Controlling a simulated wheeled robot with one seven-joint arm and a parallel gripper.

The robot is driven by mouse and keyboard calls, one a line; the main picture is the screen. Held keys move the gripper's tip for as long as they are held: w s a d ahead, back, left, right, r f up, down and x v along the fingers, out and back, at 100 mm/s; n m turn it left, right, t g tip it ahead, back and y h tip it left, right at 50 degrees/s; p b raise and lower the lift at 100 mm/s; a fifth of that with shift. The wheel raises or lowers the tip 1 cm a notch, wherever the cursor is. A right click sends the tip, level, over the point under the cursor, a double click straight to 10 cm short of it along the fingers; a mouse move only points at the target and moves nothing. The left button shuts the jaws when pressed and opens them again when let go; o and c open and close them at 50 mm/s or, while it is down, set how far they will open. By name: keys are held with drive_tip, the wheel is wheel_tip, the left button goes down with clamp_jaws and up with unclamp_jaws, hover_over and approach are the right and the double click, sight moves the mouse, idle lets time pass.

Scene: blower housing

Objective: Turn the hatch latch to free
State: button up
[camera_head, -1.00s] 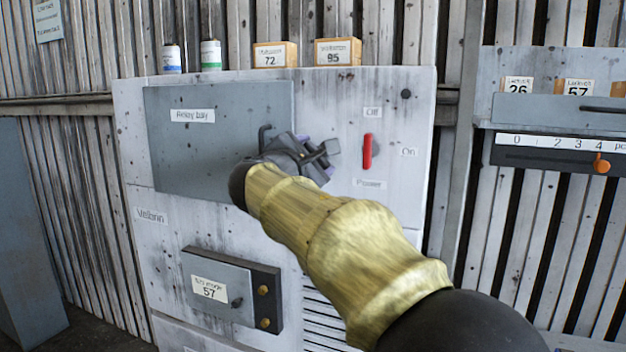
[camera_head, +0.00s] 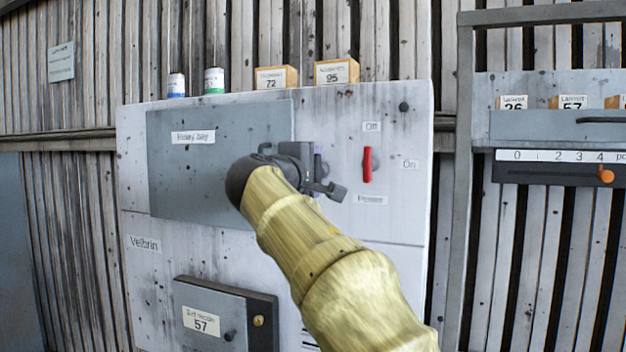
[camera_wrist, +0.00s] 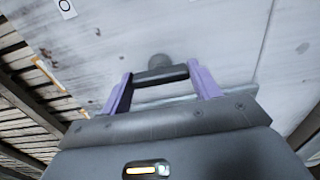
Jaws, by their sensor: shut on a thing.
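The blue-grey relay bay hatch (camera_head: 200,175) is closed flat on the front of the pale, stained housing. My gripper (camera_head: 317,160) is at the hatch's right edge, near the housing face. In the wrist view, the purple fingers of my gripper (camera_wrist: 162,82) are shut on the two ends of a dark bar, the hatch latch (camera_wrist: 160,75). A round dark knob shows just behind the bar. In the head view my gripper and wrist hide the latch, so its exact angle cannot be told there.
A red power switch (camera_head: 367,164) stands upright close to the right of my gripper. A small door (camera_head: 213,320) marked 57 is below. Boxes (camera_head: 337,71) and cans (camera_head: 214,81) stand on top of the housing. A slider panel (camera_head: 550,170) is at the right.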

idle(0.4)
drive_tip(key=o, duration=1)
drive_tip(key=b+v, duration=0.4)
drive_tip(key=v, duration=1.3)
drive_tip(key=shift+s+a, duration=0.1)
drive_tip(key=shift+s, duration=0.05)
